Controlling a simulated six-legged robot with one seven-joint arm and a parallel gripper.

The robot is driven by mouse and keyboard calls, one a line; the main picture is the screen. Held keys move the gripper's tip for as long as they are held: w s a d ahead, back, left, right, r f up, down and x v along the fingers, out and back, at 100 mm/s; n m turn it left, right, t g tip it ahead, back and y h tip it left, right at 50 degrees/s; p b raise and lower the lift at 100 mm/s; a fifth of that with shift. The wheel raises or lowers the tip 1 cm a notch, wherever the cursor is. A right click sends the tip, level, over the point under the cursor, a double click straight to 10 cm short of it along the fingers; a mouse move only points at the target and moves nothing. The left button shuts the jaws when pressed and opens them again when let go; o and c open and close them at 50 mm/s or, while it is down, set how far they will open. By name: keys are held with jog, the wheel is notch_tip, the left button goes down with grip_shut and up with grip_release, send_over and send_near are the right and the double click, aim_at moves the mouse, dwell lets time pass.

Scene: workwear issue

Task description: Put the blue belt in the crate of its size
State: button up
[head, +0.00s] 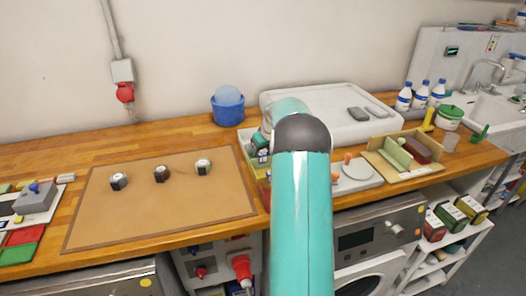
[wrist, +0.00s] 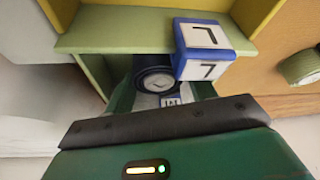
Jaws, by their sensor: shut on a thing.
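My gripper (wrist: 160,92) is at the lower middle of the wrist view, its green fingers shut on a dark blue roll, the blue belt (wrist: 154,78). A small blue-edged tag (wrist: 171,101) shows beside the belt; its letter is too small to read surely. A yellow-green crate (wrist: 110,43) lies just beyond the belt, and a blue-and-white block marked L (wrist: 205,38) sits at its wall. In the head view this crate (head: 243,146) is partly hidden behind my arm, and the gripper and belt are not clearly seen there.
Three small rolls stand on the brown mat (head: 150,215): a left one (head: 118,182), a middle one (head: 161,174) and a greenish right one (head: 203,167). A blue bucket (head: 228,110) stands behind. A beige tray (head: 385,165) with blocks lies right of my arm.

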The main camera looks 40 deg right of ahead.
jog(key=shift+f, duration=0.15)
jog(key=o, duration=1.1)
jog(key=v, duration=1.2)
jog(key=shift+w, duration=0.1)
jog(key=shift+w, duration=0.1)
